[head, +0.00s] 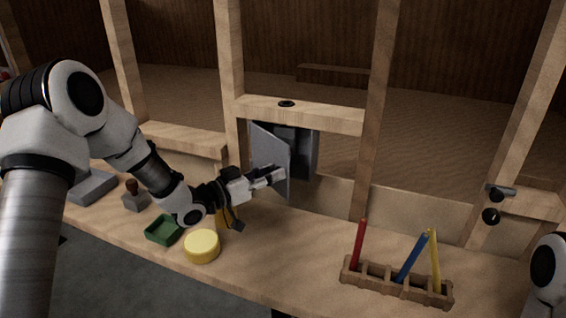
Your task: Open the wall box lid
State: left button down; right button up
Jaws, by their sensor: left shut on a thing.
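The grey wall box (311,158) hangs between two wooden posts, below a short wooden crosspiece. Its lid (268,148) stands swung out at an angle to the left, and the dark inside of the box shows beside it. My left gripper (279,175) is at the lower part of the lid and shut on it. The exact spot of the grip is small and partly hidden by the fingers. My right gripper is out of the frame; only a piece of my right arm shows at the lower right.
The wooden counter (300,245) carries a green tray (163,231), a yellow round tub (202,246), a stamp (135,197) and a grey block (93,186). A wooden rack (395,284) at right holds red, blue and yellow sticks. Counter between tub and rack is clear.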

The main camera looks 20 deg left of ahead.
pick_arm(q)
jog(key=s+a+m+g+h+p, duration=0.1)
jog(key=a+m+g+h+p, duration=0.1)
jog(key=shift+s+a+r+g+h, duration=0.3)
jog(key=shift+s+h, duration=0.1)
jog(key=shift+s+a+f+m+g+h+p, duration=0.1)
jog(key=shift+s+a+m+g+h+p, duration=0.2)
jog(key=shift+a+m+g+h+p, duration=0.3)
jog(key=shift+s+a+f+m+g+h+p, duration=0.1)
jog(key=shift+s+a+m+g+h+p, duration=0.15)
jog(key=shift+a+m+g+h+p, duration=0.35)
jog(key=shift+d, duration=0.15)
jog(key=c, duration=0.8)
grip_release()
notch_tip(320, 180, up, 10)
jog(key=shift+f, duration=0.1)
